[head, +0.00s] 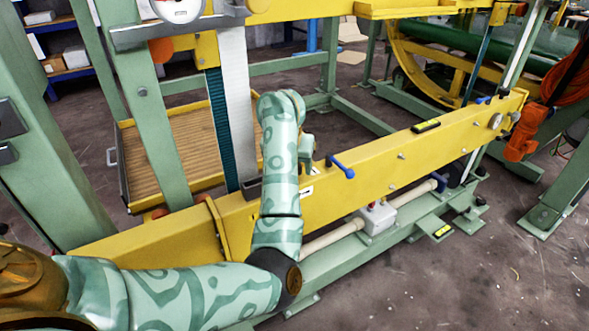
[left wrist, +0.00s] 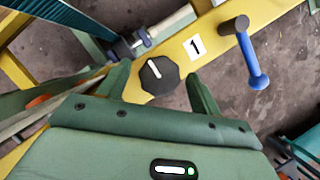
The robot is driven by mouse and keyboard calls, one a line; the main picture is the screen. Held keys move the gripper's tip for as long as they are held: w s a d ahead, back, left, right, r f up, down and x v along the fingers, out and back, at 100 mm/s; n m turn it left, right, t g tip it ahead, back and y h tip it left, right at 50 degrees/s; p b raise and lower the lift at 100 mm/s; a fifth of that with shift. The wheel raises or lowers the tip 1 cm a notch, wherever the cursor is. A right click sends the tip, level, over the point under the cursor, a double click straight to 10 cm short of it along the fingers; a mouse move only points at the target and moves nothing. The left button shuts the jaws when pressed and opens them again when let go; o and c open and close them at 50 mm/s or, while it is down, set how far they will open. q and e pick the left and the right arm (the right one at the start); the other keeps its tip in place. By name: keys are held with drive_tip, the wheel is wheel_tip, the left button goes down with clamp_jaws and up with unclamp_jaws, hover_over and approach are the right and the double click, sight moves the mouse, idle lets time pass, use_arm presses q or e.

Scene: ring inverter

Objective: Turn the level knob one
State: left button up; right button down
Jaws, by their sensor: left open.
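The level knob (left wrist: 160,76) is black and many-sided, with a white pointer line tilted slightly left of upright in the left wrist view. It sits on the yellow beam (left wrist: 178,53), beside a white label (left wrist: 195,46) reading 1. My left gripper (left wrist: 159,80) is open, with one finger on each side of the knob. A gap shows beside the right finger; I cannot tell whether the left finger touches. In the head view my left arm hides the knob and the fingertips. My right gripper is not in view.
A blue lever handle (left wrist: 250,55) stands out from the beam right of the label; it also shows in the head view (head: 341,166). Green frame posts stand around, with open floor at the right.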

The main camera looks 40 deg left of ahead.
use_arm(q)
drive_tip(key=c, duration=1)
drive_tip(key=shift+n, duration=0.3)
